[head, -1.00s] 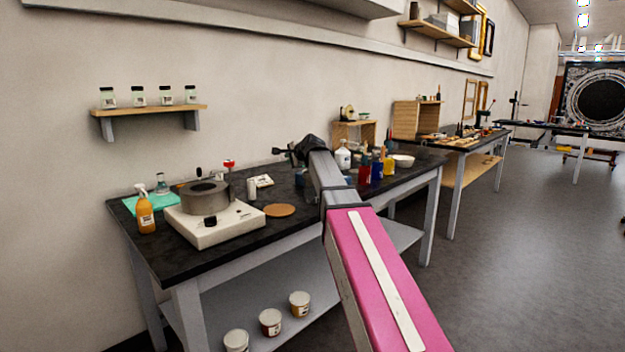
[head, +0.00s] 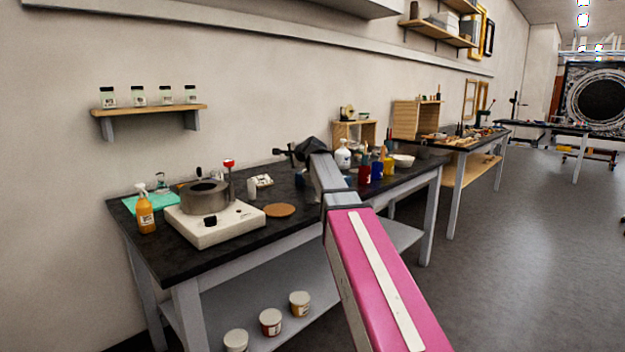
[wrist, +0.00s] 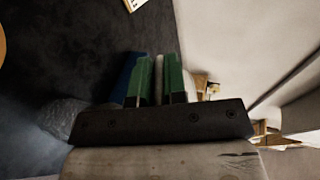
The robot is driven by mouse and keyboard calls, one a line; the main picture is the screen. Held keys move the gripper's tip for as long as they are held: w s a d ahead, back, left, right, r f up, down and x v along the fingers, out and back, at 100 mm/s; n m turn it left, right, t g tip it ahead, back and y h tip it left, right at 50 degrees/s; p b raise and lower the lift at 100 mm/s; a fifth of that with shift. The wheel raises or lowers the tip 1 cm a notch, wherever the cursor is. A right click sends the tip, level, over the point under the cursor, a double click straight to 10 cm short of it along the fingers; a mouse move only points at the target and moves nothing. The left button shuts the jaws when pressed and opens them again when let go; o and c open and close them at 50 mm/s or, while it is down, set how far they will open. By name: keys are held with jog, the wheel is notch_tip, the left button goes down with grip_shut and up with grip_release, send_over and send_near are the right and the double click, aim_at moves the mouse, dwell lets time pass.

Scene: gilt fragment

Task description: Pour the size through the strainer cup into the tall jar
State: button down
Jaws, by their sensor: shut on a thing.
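A grey metal pot (head: 205,199) stands on a white hot plate (head: 225,228) on the dark bench. A thin upright rod with a red top (head: 229,163) stands at the pot's right. A small pale cylinder (head: 252,188) stands behind the plate's right side; I cannot tell whether it is the tall jar. I cannot make out the strainer cup. My gripper (head: 281,152) is above the bench, right of the pot. In the wrist view its green fingers (wrist: 159,80) are shut on a thin pale piece, too little visible to name. A blue shape lies beside the left finger.
An orange bottle (head: 145,212) stands left of the hot plate. A cork disc (head: 280,210) lies to its right. A white bottle (head: 343,155), coloured containers and a white bowl (head: 403,160) stand farther right, partly behind my arm. The bench front is mostly clear.

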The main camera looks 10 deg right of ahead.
jog(key=shift+w, duration=0.1)
jog(key=shift+w, duration=0.35)
jog(key=shift+w+a+r+t, duration=0.1)
jog(key=shift+t, duration=0.2)
dwell(0.3)
jog(key=shift+w+a+f+g+h, duration=0.1)
jog(key=shift+w+f+g+h, duration=0.25)
jog(key=shift+g, duration=0.55)
jog(key=shift+r+g+h, duration=0.35)
jog(key=shift+r+g, duration=0.05)
jog(key=shift+g, duration=0.3)
jog(key=shift+s+r+g, duration=0.1)
jog(key=shift+g, duration=0.3)
